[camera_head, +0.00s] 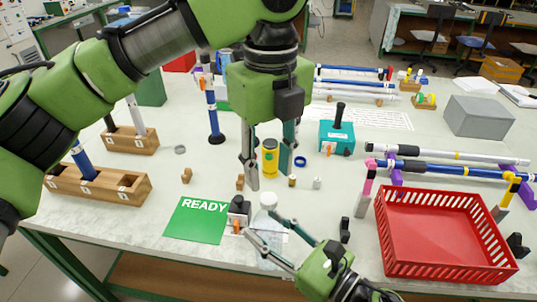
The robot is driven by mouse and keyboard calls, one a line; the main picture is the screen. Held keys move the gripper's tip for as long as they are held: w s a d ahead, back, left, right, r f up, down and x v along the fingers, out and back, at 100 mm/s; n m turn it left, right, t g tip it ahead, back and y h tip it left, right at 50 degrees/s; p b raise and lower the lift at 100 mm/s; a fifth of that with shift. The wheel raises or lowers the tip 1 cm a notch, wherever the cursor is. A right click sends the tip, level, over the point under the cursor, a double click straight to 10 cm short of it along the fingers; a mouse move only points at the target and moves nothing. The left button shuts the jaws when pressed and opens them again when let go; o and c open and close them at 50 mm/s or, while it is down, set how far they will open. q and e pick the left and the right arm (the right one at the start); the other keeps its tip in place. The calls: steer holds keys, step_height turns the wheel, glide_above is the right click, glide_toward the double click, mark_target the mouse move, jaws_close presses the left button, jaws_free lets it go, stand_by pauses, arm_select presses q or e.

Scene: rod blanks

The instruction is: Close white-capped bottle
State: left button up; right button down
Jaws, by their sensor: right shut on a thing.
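The white-capped bottle (264,216) stands near the front middle of the table, next to the green READY card. Its white top (268,200) faces up; I cannot tell whether the cap is fully seated. My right gripper (258,223) comes from the lower right and is shut on the bottle's body, its fingers hiding part of it. My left gripper (269,172) points down from above, behind the bottle.
A green READY card (197,219) and a small black-topped item (238,211) are left of the bottle. A red basket (440,267) is at right. Wooden racks (95,185) stand left. A teal box (337,138), blue ring (300,161) and several rods lie behind.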

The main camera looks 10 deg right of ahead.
mark_target(269, 197)
arm_select(q)
steer(key=n, duration=0.6)
steer(key=shift+r, duration=0.3)
steer(key=n, duration=0.6)
steer(key=shift+r, duration=0.25)
steer(key=n, duration=0.6)
steer(key=shift+r, duration=0.2)
steer(key=n, duration=0.5)
steer(key=shift+r, duration=0.2)
steer(key=shift+f, duration=4.05)
jaws_close()
